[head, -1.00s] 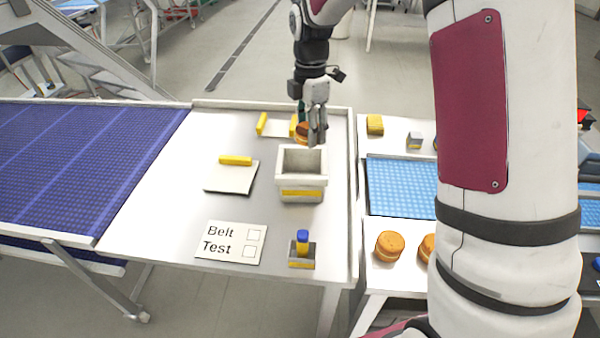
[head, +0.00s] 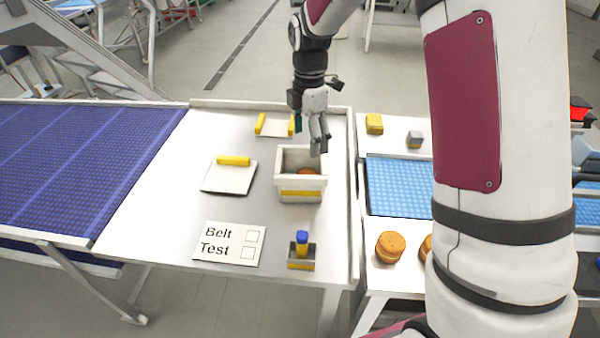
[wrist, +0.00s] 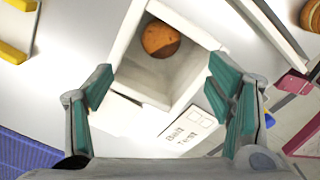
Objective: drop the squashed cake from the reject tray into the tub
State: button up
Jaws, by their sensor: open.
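The squashed cake (wrist: 160,39) is brown and round and lies inside the white tub (wrist: 148,88), near one wall. In the head view only a sliver of the cake (head: 307,171) shows over the rim of the tub (head: 301,183), which has a yellow band on its front. My gripper (head: 319,150) is above the tub's back right part. In the wrist view its teal-padded fingers (wrist: 164,88) are spread wide with nothing between them. The reject tray (head: 274,127), a white plate with yellow end bars at the back of the table, is empty.
A white plate with one yellow bar (head: 229,177) lies left of the tub. A "Belt Test" card (head: 229,244) and a small holder with a blue-capped item (head: 301,256) are in front. Other cakes (head: 390,247) sit at the right.

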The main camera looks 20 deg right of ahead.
jog(key=shift+r, duration=0.1)
notch_tip(320, 180, up, 12)
dwell(0.5)
jog(key=s+r+m+t, duration=0.1)
jog(key=s+r+m, duration=0.35)
jog(key=s, duration=0.35)
jog(key=s+r+m+t, duration=0.2)
jog(key=s+r+m, duration=0.1)
jog(key=s+m, duration=0.3)
jog(key=s+f+m+t, duration=0.2)
jog(key=s+m, duration=0.8)
jog(key=s, duration=0.5)
jog(key=shift+s+f, duration=0.4)
jog(key=shift+f, duration=0.15)
